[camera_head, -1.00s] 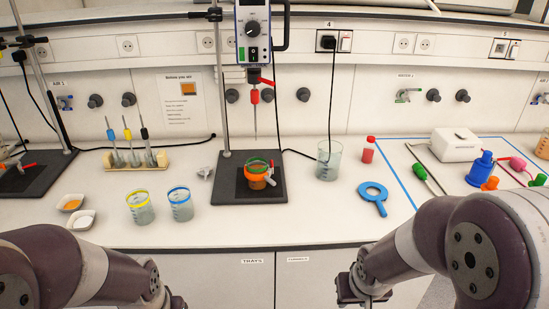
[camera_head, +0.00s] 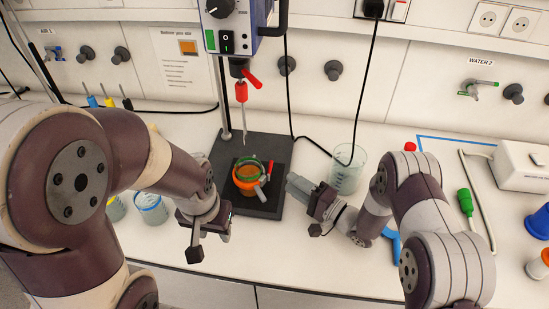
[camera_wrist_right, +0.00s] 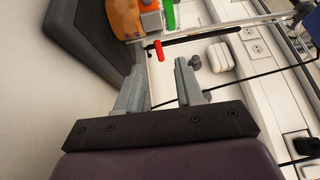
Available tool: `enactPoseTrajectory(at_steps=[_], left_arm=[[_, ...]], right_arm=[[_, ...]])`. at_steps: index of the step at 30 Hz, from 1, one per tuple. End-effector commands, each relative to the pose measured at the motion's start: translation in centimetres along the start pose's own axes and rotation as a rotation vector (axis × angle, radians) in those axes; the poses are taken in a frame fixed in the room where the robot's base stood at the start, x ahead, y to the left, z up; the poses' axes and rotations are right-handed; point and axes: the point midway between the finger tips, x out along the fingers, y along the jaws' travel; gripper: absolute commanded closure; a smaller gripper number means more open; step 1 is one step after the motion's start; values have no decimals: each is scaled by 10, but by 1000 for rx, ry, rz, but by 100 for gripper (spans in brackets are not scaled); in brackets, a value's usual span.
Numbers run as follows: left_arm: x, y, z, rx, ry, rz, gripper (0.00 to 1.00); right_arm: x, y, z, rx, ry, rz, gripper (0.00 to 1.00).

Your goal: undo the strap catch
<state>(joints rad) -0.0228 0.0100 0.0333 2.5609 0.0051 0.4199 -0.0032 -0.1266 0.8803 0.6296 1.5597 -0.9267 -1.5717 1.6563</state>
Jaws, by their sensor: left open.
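An orange strap (camera_head: 247,186) wraps around a beaker with a green rim (camera_head: 247,161) and brown contents. They stand on the dark stirrer-stand base (camera_head: 270,200). A small grey catch with a red tip (camera_head: 262,183) sits on the strap's right side. In the right wrist view the orange strap (camera_wrist_right: 124,18) is at the top, with the red lever (camera_wrist_right: 159,50) below it. My right gripper (camera_head: 298,187) is right of the base, apart from the catch; its fingers (camera_wrist_right: 158,88) are open and empty. My left gripper (camera_head: 222,220) is open, at the base's front left; its fingertips are hard to make out.
The mixer head with its thin shaft (camera_head: 243,120) hangs above the beaker. An empty glass beaker (camera_head: 347,170) stands behind my right gripper. A blue-rimmed beaker (camera_head: 151,208) is partly behind my left arm. A blue ring tool (camera_head: 393,242) is partly hidden by my right arm.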

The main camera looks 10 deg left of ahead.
Motion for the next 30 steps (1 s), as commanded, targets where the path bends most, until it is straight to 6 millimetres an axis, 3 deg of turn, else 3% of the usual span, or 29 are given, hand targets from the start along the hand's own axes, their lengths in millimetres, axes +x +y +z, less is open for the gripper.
enactPoseTrajectory(at_steps=[6,10,15,22,25,26,30], left_arm=[[-15,0,-2,0,0,0,57],[-19,0,-3,0,1,0,57],[-20,0,-3,0,1,0,57],[-20,0,-3,0,0,0,57],[-20,0,-3,0,1,0,57],[-20,0,-3,0,1,0,57],[-20,0,-3,0,1,0,57]], right_arm=[[57,-2,1,-3,-2,2,63],[79,-2,0,-4,1,1,63],[92,-1,-1,-2,3,2,63],[92,0,-1,-2,4,2,63],[92,0,-1,-3,4,2,96],[92,0,-1,-3,4,2,100],[92,0,-1,-3,4,3,100]])
